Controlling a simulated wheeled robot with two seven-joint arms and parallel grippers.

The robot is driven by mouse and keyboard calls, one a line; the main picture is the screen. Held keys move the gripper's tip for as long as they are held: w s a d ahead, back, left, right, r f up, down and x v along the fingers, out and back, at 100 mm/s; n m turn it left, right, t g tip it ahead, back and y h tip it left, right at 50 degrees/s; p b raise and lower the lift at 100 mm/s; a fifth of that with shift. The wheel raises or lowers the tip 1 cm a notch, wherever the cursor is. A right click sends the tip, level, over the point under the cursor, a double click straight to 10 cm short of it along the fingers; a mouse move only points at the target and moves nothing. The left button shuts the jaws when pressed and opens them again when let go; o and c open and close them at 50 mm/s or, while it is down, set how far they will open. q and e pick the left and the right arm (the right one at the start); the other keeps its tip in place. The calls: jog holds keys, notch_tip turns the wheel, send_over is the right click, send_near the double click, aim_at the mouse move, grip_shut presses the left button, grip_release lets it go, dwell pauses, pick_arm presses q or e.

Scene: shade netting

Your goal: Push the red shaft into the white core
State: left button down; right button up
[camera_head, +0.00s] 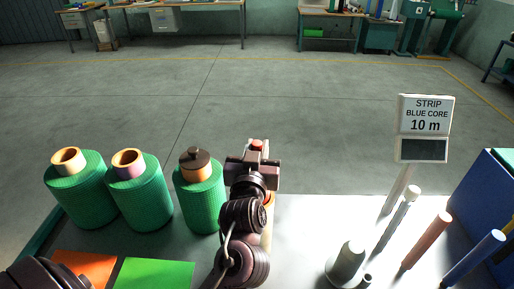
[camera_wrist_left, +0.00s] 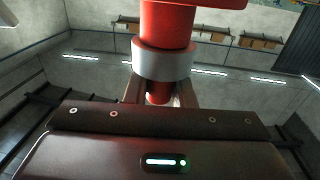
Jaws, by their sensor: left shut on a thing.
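My left gripper (camera_head: 256,158) is raised near the middle of the head view, shut on a red shaft. The shaft's red end (camera_head: 257,144) shows just above the gripper. In the left wrist view the red shaft (camera_wrist_left: 166,25) rises from between the fingers (camera_wrist_left: 160,95), with a pale grey-white collar (camera_wrist_left: 165,60) around it just beyond the fingertips. I cannot tell if this collar is the white core. No other white core is clear. A tan cylinder (camera_head: 269,205) is mostly hidden behind my left arm. My right gripper is not in view.
Green netting rolls (camera_head: 84,195) stand at left; one has a brown cap (camera_head: 195,157). Orange (camera_head: 85,268) and green (camera_head: 153,274) sheets lie in front. At right are a grey cone (camera_head: 347,262), slanted pale, reddish (camera_head: 428,240) and blue (camera_head: 474,260) rods, and a "STRIP BLUE CORE 10 m" sign (camera_head: 425,115).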

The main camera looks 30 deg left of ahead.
pick_arm(q)
jog(key=shift+f+b, duration=1.8)
jog(key=shift+f, duration=1.1)
dwell(0.8)
jog(key=shift+f, duration=0.35)
jog(key=shift+f+b, duration=0.45)
jog(key=shift+f, duration=0.05)
jog(key=c, duration=1.1)
grip_release()
jog(key=shift+s, duration=0.1)
jog(key=shift+c, duration=0.2)
jog(key=shift+f, duration=0.25)
jog(key=p+v, duration=0.2)
jog(key=v, duration=0.5)
jog(key=shift+s+d, duration=0.15)
jog(key=shift+s, duration=0.2)
jog(key=shift+r, duration=0.2)
